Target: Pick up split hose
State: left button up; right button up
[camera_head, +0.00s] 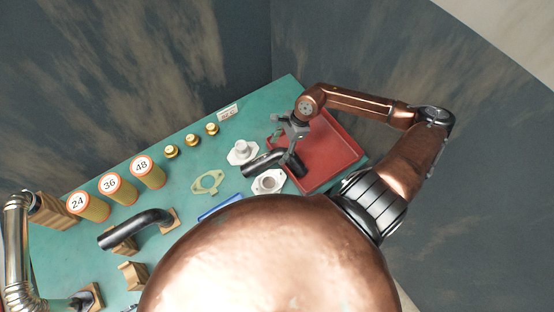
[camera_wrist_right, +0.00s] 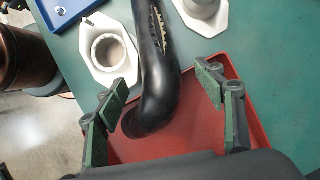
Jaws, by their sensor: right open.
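The split hose is a black bent hose (camera_head: 262,163) at the left edge of the red tray (camera_head: 335,150). In the right wrist view the hose (camera_wrist_right: 158,60) shows an open, ragged slit along its upper part. Its curved lower end lies over the red tray (camera_wrist_right: 180,140), and the rest reaches out over the teal table. My right gripper (camera_head: 290,145) is above the hose. In the wrist view its open fingers (camera_wrist_right: 163,82) stand one on each side of the hose, apart from it. My left gripper is not in view.
White flanged parts (camera_head: 268,181) and (camera_head: 242,151) flank the hose. A blue tray (camera_head: 220,207) and a pale green gasket (camera_head: 208,182) lie nearby. Another black hose (camera_head: 135,228) rests on wooden blocks. Numbered cylinders (camera_head: 117,187) and brass pieces (camera_head: 192,140) line the back.

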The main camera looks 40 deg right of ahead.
jog(key=p+x, duration=0.1)
jog(key=x, duration=0.2)
jog(key=shift+f, duration=0.35)
jog(key=shift+s+f, duration=0.1)
jog(key=shift+f, duration=0.25)
jog(key=shift+a+f, duration=0.1)
jog(key=shift+f, duration=0.2)
jog(key=c, duration=0.7)
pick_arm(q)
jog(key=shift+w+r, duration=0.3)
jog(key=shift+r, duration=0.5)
pick_arm(e)
jog(key=c, duration=0.8)
jog(key=shift+r, duration=0.1)
